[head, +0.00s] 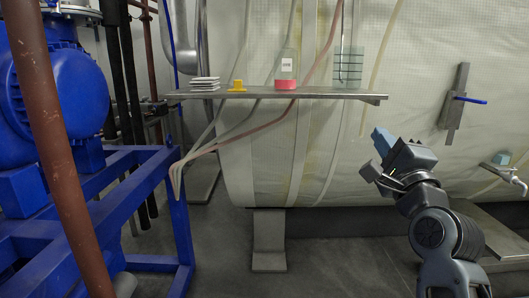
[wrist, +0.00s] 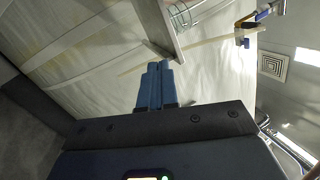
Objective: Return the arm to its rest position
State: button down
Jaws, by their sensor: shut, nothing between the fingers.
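My gripper (head: 379,139) is at the right of the head view, in front of the insulated chamber wall and below the right end of the shelf. Its blue fingers point up and to the left. In the wrist view my gripper (wrist: 158,70) shows its two blue fingers side by side and touching, with nothing held. The arm is bent up from the lower right of the head view.
A metal shelf (head: 230,94) holds white stacked pieces (head: 205,83), a yellow part (head: 238,86), a red-based item (head: 286,83) and a wire rack (head: 348,68). A blue-handled valve (head: 466,99) and a tap (head: 508,175) are at right. A blue frame (head: 181,215) fills the left.

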jog(key=s+d+f+n+g+h, duration=0.15)
jog(key=s+f+n, duration=0.45)
jog(key=s+f, duration=0.6)
jog(key=s+d+f+n+g, duration=0.15)
jog(key=s+f+n, duration=0.35)
jog(key=s+f, duration=0.8)
jog(key=s+a+n+g, duration=0.2)
jog(key=s+n, duration=0.2)
jog(key=s, duration=0.9)
jog(key=s+a+n+g, duration=0.2)
jog(key=s+n, duration=0.2)
jog(key=s, duration=1)
jog(key=shift+s+f+n, duration=0.2)
jog(key=shift+f+n, duration=0.2)
